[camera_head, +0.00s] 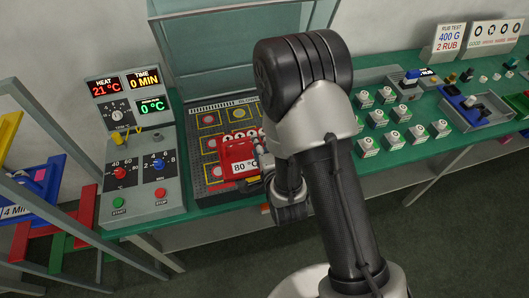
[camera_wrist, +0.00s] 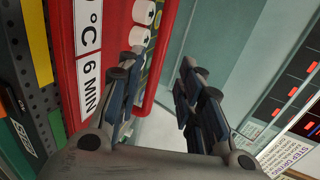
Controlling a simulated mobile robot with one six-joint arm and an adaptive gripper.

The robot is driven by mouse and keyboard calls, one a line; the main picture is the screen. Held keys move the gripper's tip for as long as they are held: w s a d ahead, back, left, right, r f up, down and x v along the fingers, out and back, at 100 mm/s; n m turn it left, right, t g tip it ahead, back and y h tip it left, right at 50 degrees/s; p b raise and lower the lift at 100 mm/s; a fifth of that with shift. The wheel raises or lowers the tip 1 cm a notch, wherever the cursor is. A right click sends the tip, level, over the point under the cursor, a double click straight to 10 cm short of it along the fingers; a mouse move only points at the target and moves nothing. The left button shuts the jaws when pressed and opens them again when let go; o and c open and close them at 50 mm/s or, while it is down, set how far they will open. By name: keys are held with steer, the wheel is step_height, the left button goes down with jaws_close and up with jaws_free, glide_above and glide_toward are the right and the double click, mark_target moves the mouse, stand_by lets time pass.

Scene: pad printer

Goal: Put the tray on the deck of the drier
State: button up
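The red tray (camera_head: 228,152) is over the dark deck of the drier (camera_head: 212,105), near its front edge. It carries several white round-faced pieces and a label reading 80 °C 6 MIN. In the wrist view the tray (camera_wrist: 67,38) fills the upper left, with the dark deck (camera_wrist: 17,80) beyond it. I cannot tell whether its whole underside rests on the deck. My gripper (camera_wrist: 160,72) is open, with a clear gap between its fingers. The left finger overlaps the tray's edge in the picture; contact is unclear. In the head view my arm hides the fingers and the tray's right end.
The drier's control box (camera_head: 140,165) stands left of the deck, reading 21 °C and 0 MIN. A glass-like hood (camera_head: 235,45) rises behind. Several printed pieces (camera_head: 390,116) stand on the green bench to the right. A rack with coloured trays (camera_head: 35,195) is at the far left.

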steer(key=v, duration=0.2)
steer(key=shift+s+r, duration=0.1)
steer(key=shift+s, duration=0.2)
steer(key=p+v, duration=0.2)
steer(key=p, duration=0.3)
steer(key=shift+s+d, duration=0.15)
steer(key=w+d+r+n+g+h, duration=0.1)
steer(key=d+r+n+g, duration=0.15)
steer(key=r, duration=0.45)
steer(key=w+d+r+n+g+h, duration=0.1)
steer(key=d+r+n, duration=0.3)
steer(key=r, duration=0.4)
steer(key=s+d+r+n+g+h, duration=0.1)
steer(key=s+d+r+n, duration=0.3)
steer(key=s, duration=0.8)
steer(key=s+d+r+n+g, duration=0.3)
steer(key=s+r, duration=0.4)
steer(key=s, duration=0.5)
steer(key=shift+d+r+n+g+h, duration=0.25)
steer(key=shift+d+n+g+h, duration=0.15)
steer(key=shift+n+g, duration=0.25)
